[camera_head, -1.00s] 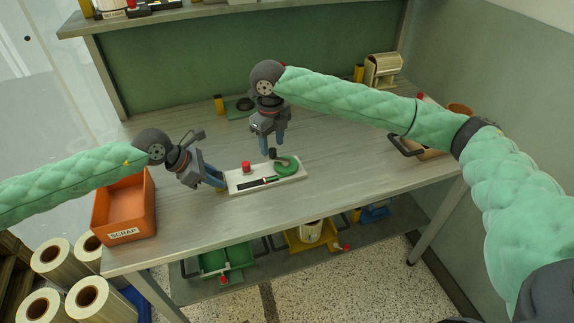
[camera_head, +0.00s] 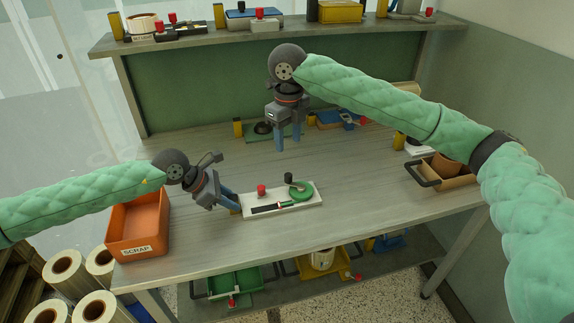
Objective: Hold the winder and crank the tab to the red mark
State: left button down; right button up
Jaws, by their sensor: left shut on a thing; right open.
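The winder is a white base (camera_head: 312,204) on the workbench, with a green crank disc (camera_head: 302,194) at its right end. A dark crank knob (camera_head: 288,178) stands up at the disc's back left. A red knob (camera_head: 262,190) is on the base left of the disc. A black slot (camera_head: 266,209) runs along the front, with small light and red details near its right end; tab and red mark are too small to separate surely. My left gripper (camera_head: 231,204) is shut on the winder's left end. My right gripper (camera_head: 287,139) is open and empty, above and behind the crank knob, apart from it.
An orange scrap bin (camera_head: 138,232) stands left of the winder, near my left arm. A tan tray (camera_head: 447,177) is at the right. A green mat (camera_head: 262,133), yellow cylinders and blue items lie at the back. The bench around the winder's right is clear.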

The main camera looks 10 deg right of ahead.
pick_arm(q)
jog(key=shift+f, duration=0.15)
jog(key=c, duration=1.3)
grip_release()
jog(key=shift+c, duration=0.2)
jog(key=shift+o, duration=1.4)
jog(key=shift+w, duration=0.1)
